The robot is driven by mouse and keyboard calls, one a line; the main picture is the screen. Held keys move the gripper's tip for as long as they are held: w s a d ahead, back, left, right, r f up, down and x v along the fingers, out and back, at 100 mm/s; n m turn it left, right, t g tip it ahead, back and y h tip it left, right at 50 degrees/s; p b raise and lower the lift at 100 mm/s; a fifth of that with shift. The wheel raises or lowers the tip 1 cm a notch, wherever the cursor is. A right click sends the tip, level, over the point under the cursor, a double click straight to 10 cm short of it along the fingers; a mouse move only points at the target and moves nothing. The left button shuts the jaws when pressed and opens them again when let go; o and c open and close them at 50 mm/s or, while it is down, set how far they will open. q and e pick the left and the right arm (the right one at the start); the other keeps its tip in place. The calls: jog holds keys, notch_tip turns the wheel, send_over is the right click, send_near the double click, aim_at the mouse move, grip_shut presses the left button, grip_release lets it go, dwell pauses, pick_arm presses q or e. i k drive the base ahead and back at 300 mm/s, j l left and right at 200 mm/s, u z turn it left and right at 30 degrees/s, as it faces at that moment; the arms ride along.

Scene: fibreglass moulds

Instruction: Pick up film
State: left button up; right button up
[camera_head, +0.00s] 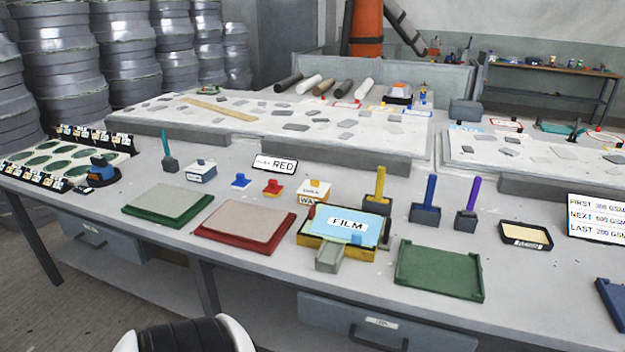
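The film is a light blue sheet (372,232) with a white label reading FILM. It lies on or in a yellow-edged tray (345,254) near the front middle of the grey table. A small grey-green open box-like piece (329,260) stands at the tray's front edge, and a small blue piece sits at the film's front right. Neither gripper shows in the head view. A black and white rounded part at the bottom left looks like part of my own arm.
A red-edged tray (206,238) is left of the film, and a green-edged tray (132,213) is farther left. An empty green tray (440,272) is to the right. Upright handled tools (425,212) and a WAX box (309,196) stand behind. Drawers hang under the table.

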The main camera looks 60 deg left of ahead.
aim_at(358, 228)
jog(key=u, duration=1.65)
